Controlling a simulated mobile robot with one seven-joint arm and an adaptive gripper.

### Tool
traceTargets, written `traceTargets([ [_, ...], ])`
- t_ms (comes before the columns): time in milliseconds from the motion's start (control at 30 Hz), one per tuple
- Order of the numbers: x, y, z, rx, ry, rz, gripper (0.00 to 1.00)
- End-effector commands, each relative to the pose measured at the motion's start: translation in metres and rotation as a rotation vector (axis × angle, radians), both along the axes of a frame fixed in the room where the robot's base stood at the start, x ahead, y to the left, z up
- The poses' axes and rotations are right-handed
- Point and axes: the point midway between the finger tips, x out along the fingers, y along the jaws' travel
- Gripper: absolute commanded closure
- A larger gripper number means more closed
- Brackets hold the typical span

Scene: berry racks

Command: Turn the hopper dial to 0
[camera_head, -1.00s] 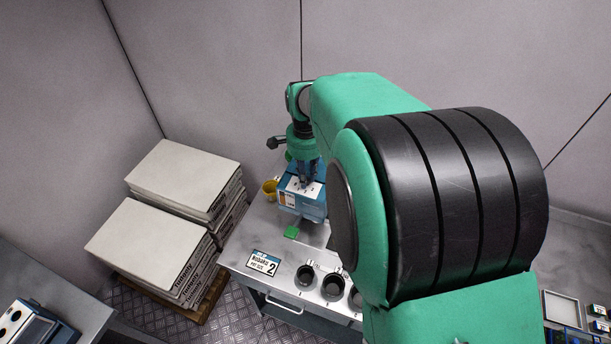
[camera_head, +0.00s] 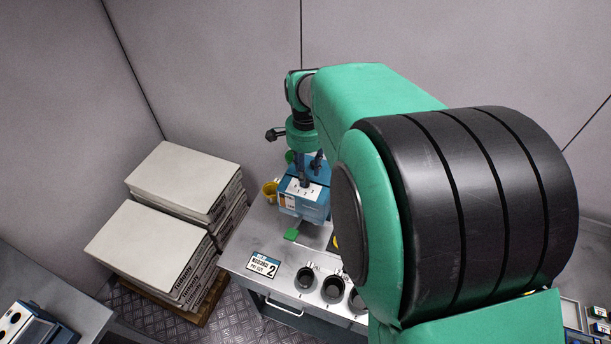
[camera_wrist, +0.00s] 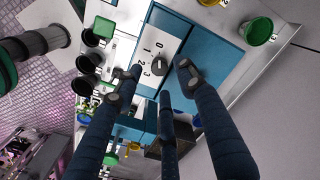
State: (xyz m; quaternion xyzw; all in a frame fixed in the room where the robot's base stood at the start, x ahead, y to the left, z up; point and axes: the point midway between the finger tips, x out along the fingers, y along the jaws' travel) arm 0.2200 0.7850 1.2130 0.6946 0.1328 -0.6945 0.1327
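The blue hopper box (camera_head: 315,207) stands on the metal bench, with a white numbered panel (camera_head: 296,189) on top. In the wrist view the panel (camera_wrist: 166,47) carries 0, 1, 2 and 3 around a dark round dial (camera_wrist: 160,66). A small light mark shows on the dial; I cannot tell for sure which number it points at. My gripper (camera_wrist: 158,84) is open above the panel, its dark fingers spread on both sides of the dial, apart from it. In the head view my gripper (camera_head: 309,164) is above the box.
Black cups (camera_head: 306,279) and a sign with a 2 (camera_head: 264,265) are at the bench's front. A yellow cup (camera_head: 269,190) stands left of the box, a green piece (camera_head: 291,235) before it. Stacked boxes (camera_head: 155,245) stand left of the bench.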

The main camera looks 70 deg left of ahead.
Motion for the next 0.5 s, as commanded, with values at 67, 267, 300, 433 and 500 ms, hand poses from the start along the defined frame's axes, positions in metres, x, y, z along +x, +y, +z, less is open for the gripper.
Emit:
traceTargets([
  [67, 0.0, 0.001, 0.015, 0.004, -0.001, 0.0, 0.61],
  [267, 0.0, 0.001, 0.048, 0.003, -0.001, 0.0, 0.61],
  [300, 0.0, 0.0, 0.054, 0.001, -0.001, 0.0, 0.61],
  [433, 0.0, 0.001, 0.071, 0.002, 0.0, 0.0, 0.61],
  [500, 0.0, 0.001, 0.077, 0.002, 0.0, 0.0, 0.61],
])
